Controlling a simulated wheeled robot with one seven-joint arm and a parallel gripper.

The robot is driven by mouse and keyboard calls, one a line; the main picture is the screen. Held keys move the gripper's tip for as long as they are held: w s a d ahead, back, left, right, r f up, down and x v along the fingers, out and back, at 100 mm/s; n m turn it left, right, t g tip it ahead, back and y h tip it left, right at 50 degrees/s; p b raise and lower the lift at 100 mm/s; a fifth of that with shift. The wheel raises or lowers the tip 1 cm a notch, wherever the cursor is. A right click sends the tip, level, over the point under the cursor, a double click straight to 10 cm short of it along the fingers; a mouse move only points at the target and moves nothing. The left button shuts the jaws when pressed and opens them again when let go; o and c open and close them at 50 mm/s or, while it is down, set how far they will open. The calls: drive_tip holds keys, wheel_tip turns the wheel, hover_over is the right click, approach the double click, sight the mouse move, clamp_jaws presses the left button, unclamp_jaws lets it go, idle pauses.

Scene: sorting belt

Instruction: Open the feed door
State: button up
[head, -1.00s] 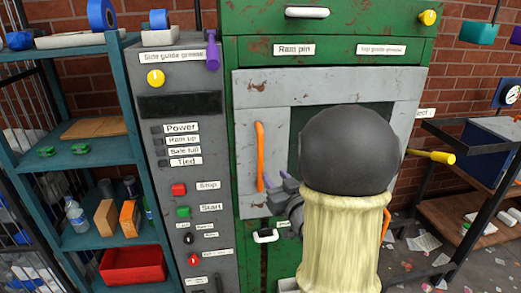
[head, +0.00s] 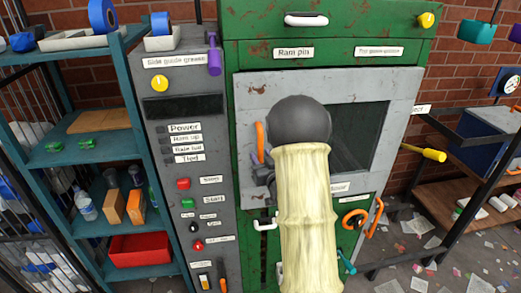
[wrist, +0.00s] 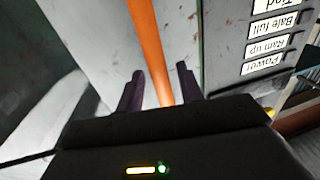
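The feed door (head: 398,105) is a scuffed grey panel with a dark window, on the front of a green machine. It looks shut. Its upright orange handle (head: 260,140) is on the door's left side; its lower end is hidden in the head view. My gripper (head: 262,178) is at the handle's lower part, mostly hidden behind my arm. In the wrist view the orange handle (wrist: 147,45) runs down between the two dark fingers of my gripper (wrist: 160,88). The fingers stand apart, with a gap visible on both sides of the handle.
A grey control panel (head: 185,130) with labelled buttons stands left of the door. A teal shelf (head: 100,225) with a red bin (head: 140,250) is farther left.

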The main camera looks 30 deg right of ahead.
drive_tip(key=shift+w, duration=0.65)
clamp_jaws()
